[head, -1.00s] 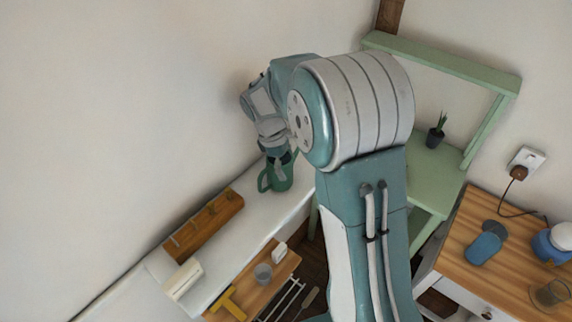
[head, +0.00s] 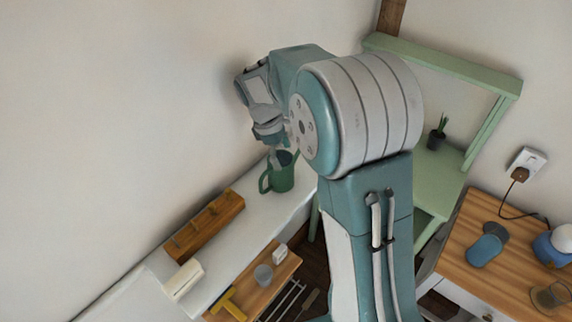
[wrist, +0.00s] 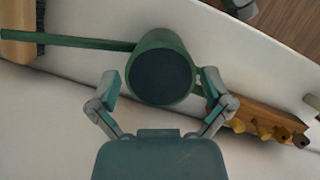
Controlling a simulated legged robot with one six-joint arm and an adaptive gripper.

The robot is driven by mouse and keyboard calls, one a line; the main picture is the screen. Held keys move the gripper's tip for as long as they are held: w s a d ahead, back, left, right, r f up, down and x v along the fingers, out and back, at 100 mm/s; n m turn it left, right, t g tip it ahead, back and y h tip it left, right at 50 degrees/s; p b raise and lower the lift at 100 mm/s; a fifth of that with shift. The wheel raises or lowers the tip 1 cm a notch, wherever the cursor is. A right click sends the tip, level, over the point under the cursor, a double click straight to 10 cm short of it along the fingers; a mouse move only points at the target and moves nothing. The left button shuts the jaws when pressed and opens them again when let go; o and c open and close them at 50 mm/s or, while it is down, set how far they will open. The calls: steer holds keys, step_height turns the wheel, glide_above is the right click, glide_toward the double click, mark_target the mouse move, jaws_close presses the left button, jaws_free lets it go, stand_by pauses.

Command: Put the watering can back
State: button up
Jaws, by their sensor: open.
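The green watering can (head: 281,181) stands upright on the white ledge (head: 252,222) by the wall, its handle towards the left in the head view. In the wrist view the can (wrist: 165,42) shows its dark round opening, with the long spout reaching left and the handle at right. My gripper (head: 283,157) is above the can in the head view, overlapping its top edge. In the wrist view my gripper (wrist: 160,82) is open, one finger on each side of the can's near part. I cannot tell whether either finger touches it.
A wooden peg rack (head: 205,226) lies along the ledge, left of the can; its pegs (wrist: 270,128) show in the wrist view. A low wooden surface (head: 255,283) holds a grey cup (head: 263,274). A green chair (head: 440,165) and a wooden cabinet (head: 500,245) stand at right.

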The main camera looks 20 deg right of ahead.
steer(key=v, duration=0.3)
steer(key=shift+r, duration=0.4)
steer(key=s+r+m+t+y, duration=0.1)
steer(key=s+r+m+t, duration=0.1)
steer(key=s, duration=0.6)
steer(key=s+r+m+t+y, duration=0.1)
steer(key=s+r+m+t, duration=0.2)
steer(key=s+m, duration=0.2)
steer(key=s+r+m+t+y, duration=0.1)
steer(key=s+m, duration=0.3)
steer(key=s, duration=0.6)
steer(key=shift+s+r+t, duration=0.35)
steer(key=shift+r+t, duration=0.45)
steer(key=shift+r, duration=0.1)
steer(key=shift+c, duration=0.3)
